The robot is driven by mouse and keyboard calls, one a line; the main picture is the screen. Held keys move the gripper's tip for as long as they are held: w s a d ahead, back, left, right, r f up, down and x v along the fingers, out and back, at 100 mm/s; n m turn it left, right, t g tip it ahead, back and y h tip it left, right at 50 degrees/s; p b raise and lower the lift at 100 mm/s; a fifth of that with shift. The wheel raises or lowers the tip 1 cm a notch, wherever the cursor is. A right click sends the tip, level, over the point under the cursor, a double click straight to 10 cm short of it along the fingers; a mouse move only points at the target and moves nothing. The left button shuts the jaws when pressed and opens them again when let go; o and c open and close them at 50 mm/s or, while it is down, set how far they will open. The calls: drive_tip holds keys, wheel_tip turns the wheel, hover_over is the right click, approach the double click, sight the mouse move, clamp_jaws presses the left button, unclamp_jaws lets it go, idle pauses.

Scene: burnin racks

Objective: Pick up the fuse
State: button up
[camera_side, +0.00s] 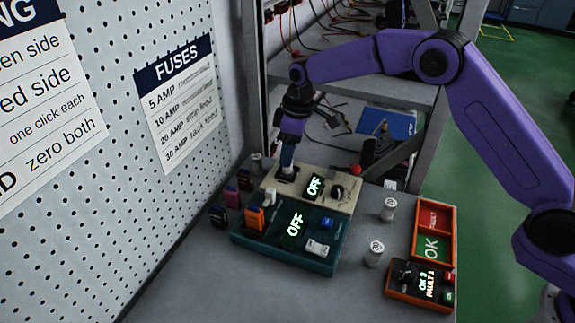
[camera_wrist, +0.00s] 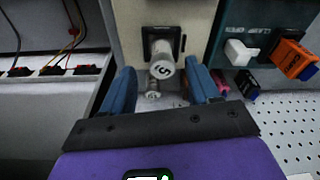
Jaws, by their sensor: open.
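An orange block marked like a fuse (camera_side: 254,218) stands in the teal unit (camera_side: 318,262); it also shows at the right of the wrist view (camera_wrist: 293,58). My gripper (camera_side: 287,168) is over the back left of the beige unit (camera_side: 330,190). In the wrist view my gripper (camera_wrist: 160,70) is open, its blue fingers either side of a white numbered cylinder (camera_wrist: 162,66) at a black socket. I cannot tell whether they touch it.
White cylinders (camera_side: 389,208) (camera_side: 374,253) stand on the right of the bench. An orange tray marked OK and FAULT (camera_side: 454,235) and a counter box (camera_side: 410,297) are at the right edge. A metal rack stands behind; the front bench is clear.

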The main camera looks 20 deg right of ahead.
drive_tip(key=f, duration=0.4)
drive_tip(key=shift+a, duration=0.25)
clamp_jaws()
drive_tip(key=shift+r, duration=0.15)
drive_tip(key=shift+r, duration=0.5)
wheel_tip(320, 180, up, 2)
drive_tip(key=shift+r, duration=0.1)
drive_tip(key=s+d+r, duration=0.6)
drive_tip(key=s+r, duration=0.3)
drive_tip(key=s, duration=0.4)
drive_tip(key=shift+r, duration=0.3)
